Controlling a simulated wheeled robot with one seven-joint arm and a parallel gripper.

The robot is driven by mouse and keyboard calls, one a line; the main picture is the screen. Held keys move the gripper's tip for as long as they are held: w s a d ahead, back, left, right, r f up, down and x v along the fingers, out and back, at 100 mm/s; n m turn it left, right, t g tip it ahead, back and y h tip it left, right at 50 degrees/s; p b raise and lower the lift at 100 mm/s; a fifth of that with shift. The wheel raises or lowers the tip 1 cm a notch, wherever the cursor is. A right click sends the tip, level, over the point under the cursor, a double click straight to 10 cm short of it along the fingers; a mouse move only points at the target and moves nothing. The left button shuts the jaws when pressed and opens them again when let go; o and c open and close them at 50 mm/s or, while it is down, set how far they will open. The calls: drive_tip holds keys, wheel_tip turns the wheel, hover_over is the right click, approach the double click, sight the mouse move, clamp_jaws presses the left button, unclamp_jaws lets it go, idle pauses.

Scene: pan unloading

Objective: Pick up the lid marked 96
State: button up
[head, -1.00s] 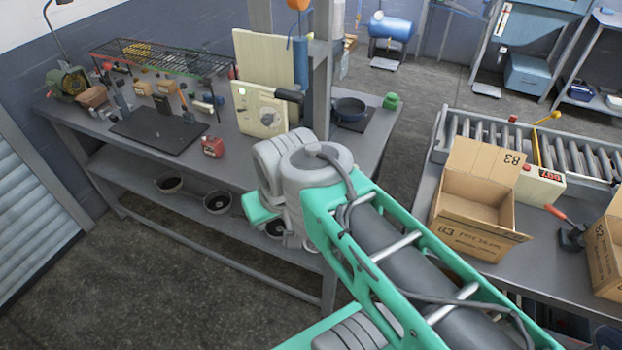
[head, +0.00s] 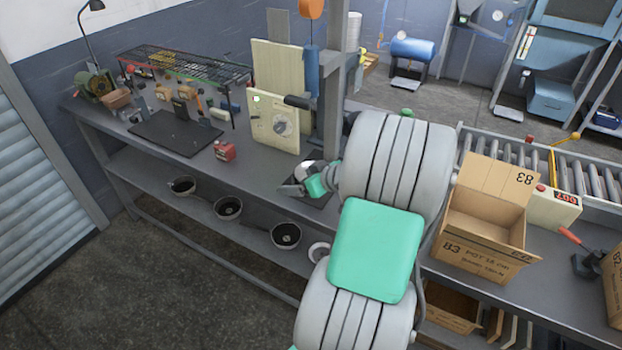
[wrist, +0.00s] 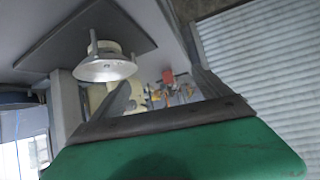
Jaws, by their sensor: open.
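No number 96 can be read in either view. A shiny round metal piece, possibly the lid (wrist: 103,69), shows in the wrist view by a dark plate (wrist: 70,32), with short posts on it. In the head view a pale round piece (head: 306,169) on the bench looks like the same thing, partly hidden by my gripper (head: 294,188). In the wrist view my gripper (wrist: 160,75) has its fingers spread and nothing between them.
A cream panel with a dial (head: 272,122) and a grey post (head: 332,95) stand close behind my gripper. A red can (head: 225,151) is to the left. Several round pans (head: 228,207) sit on the lower shelf. An open carton marked 83 (head: 478,250) stands at right.

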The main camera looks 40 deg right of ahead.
drive_tip(key=shift+o, duration=1.1)
drive_tip(key=s+d+t, duration=0.1)
drive_tip(key=d, duration=0.2)
drive_tip(key=s+d+f+m+h, duration=0.1)
drive_tip(key=d, duration=0.2)
drive_tip(key=s+d+t+h, duration=0.1)
drive_tip(key=d, duration=0.2)
drive_tip(key=shift+s+f+m+t, duration=0.25)
drive_tip(key=shift+s+m+t, duration=0.05)
drive_tip(key=shift+s, duration=0.05)
drive_tip(key=p+x, duration=0.1)
drive_tip(key=x, duration=0.1)
drive_tip(key=p+x, duration=0.1)
drive_tip(key=x, duration=0.2)
drive_tip(key=p+x, duration=0.1)
drive_tip(key=x, duration=0.1)
drive_tip(key=shift+w+a+f, duration=0.1)
drive_tip(key=shift+a+f, duration=0.3)
drive_tip(key=shift+c, duration=0.4)
